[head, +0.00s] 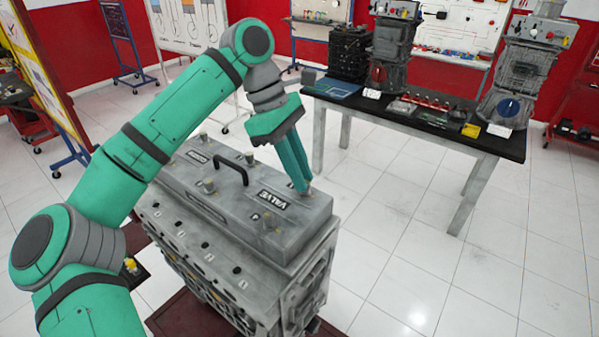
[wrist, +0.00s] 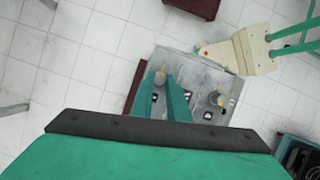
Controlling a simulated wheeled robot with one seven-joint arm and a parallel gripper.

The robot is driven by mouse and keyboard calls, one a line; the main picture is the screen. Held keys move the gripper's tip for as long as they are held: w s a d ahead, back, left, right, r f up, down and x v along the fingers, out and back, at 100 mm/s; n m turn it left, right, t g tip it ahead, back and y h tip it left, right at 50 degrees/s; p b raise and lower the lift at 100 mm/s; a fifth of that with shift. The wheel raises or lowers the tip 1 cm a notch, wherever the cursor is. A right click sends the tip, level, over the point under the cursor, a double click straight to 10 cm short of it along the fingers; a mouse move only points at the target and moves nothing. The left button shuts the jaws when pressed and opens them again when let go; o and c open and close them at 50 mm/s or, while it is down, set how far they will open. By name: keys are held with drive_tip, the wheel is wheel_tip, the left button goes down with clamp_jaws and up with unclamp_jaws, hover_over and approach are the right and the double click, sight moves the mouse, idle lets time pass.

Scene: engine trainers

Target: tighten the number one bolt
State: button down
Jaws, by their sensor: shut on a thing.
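The grey engine block (head: 240,265) stands in the middle of the head view with a grey valve cover (head: 225,200) on top. The cover has a black handle (head: 231,167), a VALVE label and several bolts with small number marks. My gripper (head: 303,188) points down at the cover's right end, shut on a bolt (head: 309,187) there. In the wrist view the fingers (wrist: 165,90) close around this bolt (wrist: 160,77). Another bolt (wrist: 216,99) stands to its right. The number beside the held bolt is too small to read.
A dark-topped table (head: 440,122) with engine parts and trainers stands behind at the right. Display boards line the red walls, one close at the left edge (head: 45,70). White tiled floor is clear to the right of the engine.

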drive_tip(key=shift+w+d+m+g, duration=0.1)
drive_tip(key=shift+m+g, duration=0.3)
drive_tip(key=shift+m, duration=0.7)
drive_tip(key=shift+y, duration=0.3)
drive_tip(key=c, duration=1.7)
unclamp_jaws()
drive_tip(key=v, duration=1)
drive_tip(key=shift+r, duration=0.4)
